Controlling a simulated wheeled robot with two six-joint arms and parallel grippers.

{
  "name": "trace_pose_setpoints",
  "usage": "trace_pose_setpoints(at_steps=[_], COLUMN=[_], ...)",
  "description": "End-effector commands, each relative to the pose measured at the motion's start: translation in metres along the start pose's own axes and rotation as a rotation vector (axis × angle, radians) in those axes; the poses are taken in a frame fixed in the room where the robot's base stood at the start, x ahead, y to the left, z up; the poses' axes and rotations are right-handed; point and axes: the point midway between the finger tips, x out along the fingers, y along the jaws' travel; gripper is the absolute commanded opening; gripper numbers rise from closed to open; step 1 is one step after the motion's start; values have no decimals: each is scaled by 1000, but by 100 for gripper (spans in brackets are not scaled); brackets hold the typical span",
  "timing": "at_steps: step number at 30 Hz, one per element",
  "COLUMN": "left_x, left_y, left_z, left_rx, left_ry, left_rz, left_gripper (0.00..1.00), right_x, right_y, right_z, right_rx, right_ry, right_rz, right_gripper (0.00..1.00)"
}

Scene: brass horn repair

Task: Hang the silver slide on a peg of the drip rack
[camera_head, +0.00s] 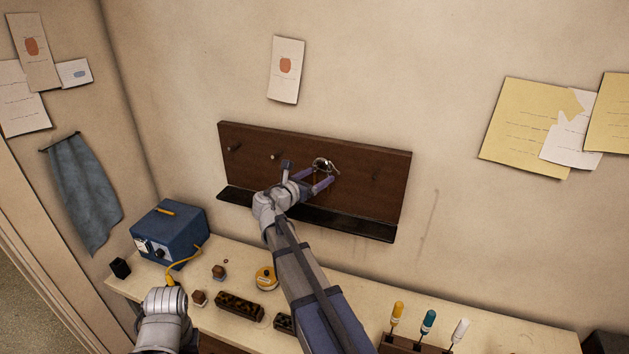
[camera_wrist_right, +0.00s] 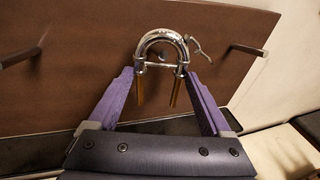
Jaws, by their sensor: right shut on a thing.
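The silver slide (camera_head: 322,164) is a shiny U-shaped tube with brass legs. My right gripper (camera_head: 318,180) is shut on it in front of the dark wooden drip rack (camera_head: 345,203). In the right wrist view the slide (camera_wrist_right: 162,42) stands bow up, legs down, between the purple fingertips (camera_wrist_right: 158,80). The rack shows pegs at left (camera_head: 234,148), left of the slide (camera_head: 276,156) and at right (camera_head: 375,178). I cannot tell whether a peg is inside the bow. My left arm's wrist shows at the lower left; its fingers do not show.
A black trough (camera_head: 350,227) runs along the rack's lower edge. The bench below holds a blue box (camera_head: 170,233) with a yellow cable, small blocks, a yellow round thing (camera_head: 266,279) and colour-handled tools (camera_head: 428,321). Papers hang on the wall.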

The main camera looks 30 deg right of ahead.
Motion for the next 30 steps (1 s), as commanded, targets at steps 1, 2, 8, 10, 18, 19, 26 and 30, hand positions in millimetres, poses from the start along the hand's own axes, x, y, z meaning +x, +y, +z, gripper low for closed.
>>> trace_pose_setpoints(at_steps=[1, 2, 8, 10, 18, 19, 26, 30], left_x=[0, 0, 1, 5, 11, 11, 12, 12], left_y=[0, 0, 0, 0, 1, 1, 1, 1], left_z=[0, 0, 0, 0, -1, -1, -1, -1], left_rx=[0, 0, 1, 2, 5, 5, 5, 5], left_ry=[0, 0, 0, 0, 0, 0, 0, 0], left_rz=[0, 0, 0, 0, -1, -1, -1, -1], left_gripper=[48, 48, 48, 48, 48, 48, 48, 48], right_x=[4, 6, 16, 19, 27, 28, 29, 28], right_y=[2, 2, 5, 6, 7, 7, 7, 7], right_z=[0, 0, 2, -2, -7, -7, -8, -9], right_rx=[0, 0, 0, 0, -1, -1, 1, 1], right_ry=[0, 0, 0, 0, 0, 0, 1, 3], right_rz=[0, 0, 0, 0, 0, 0, 0, 0], right_gripper=[16, 16, 16, 16, 16, 16, 16, 16])
